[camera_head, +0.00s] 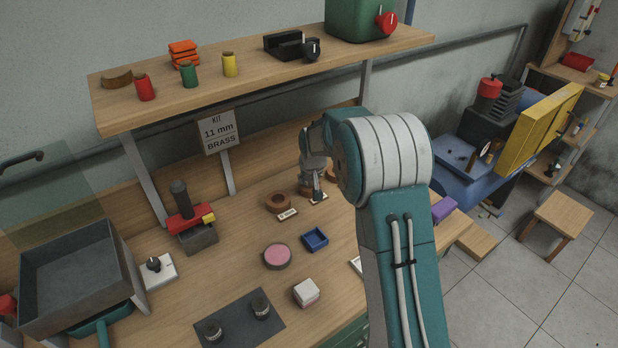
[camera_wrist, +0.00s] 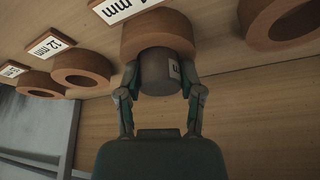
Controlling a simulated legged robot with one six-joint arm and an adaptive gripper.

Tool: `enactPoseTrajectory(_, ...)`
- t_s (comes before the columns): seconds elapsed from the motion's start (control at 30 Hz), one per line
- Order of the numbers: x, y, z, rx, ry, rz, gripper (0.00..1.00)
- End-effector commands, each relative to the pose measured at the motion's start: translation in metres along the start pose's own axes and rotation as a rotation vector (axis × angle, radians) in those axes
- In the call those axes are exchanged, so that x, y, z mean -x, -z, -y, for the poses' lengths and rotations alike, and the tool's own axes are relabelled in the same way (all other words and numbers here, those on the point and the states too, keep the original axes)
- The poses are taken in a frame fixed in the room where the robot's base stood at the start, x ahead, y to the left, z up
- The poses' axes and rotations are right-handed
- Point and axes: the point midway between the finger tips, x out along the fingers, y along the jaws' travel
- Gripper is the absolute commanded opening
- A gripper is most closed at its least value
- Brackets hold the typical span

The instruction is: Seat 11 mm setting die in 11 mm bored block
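My gripper (camera_wrist: 161,88) has its two fingers on either side of a grey cylinder, the setting die (camera_wrist: 158,72), and looks shut on it. A pale label with dark marks shows on the die's side. The die's far end overlaps a brown ring-shaped bored block (camera_wrist: 176,24); I cannot tell whether it is in the bore or just over it. The block's label (camera_wrist: 122,8) is cut off at the frame edge, with "mm" readable. In the head view my gripper (camera_head: 317,195) points down at the row of blocks, and the die is too small to tell.
Other brown ring blocks stand in the row: one by a "12 mm" label (camera_wrist: 50,43) and one at the wrist view's right (camera_wrist: 285,18). In the head view, a blue tray (camera_head: 315,239), a pink disc (camera_head: 277,256) and a "KIT 11 mm BRASS" sign (camera_head: 220,132) are nearby.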

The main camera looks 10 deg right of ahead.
Motion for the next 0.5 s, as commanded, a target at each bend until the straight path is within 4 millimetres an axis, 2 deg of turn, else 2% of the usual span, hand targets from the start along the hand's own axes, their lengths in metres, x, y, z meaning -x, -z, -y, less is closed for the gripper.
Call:
enactPoseTrajectory(0.07, 0.0013, 0.0005, 0.0004, 0.0, 0.0, -0.002, 0.81)
enactPoseTrajectory(0.5, 0.007, 0.002, 0.0001, 0.0, 0.0, -0.007, 0.81)
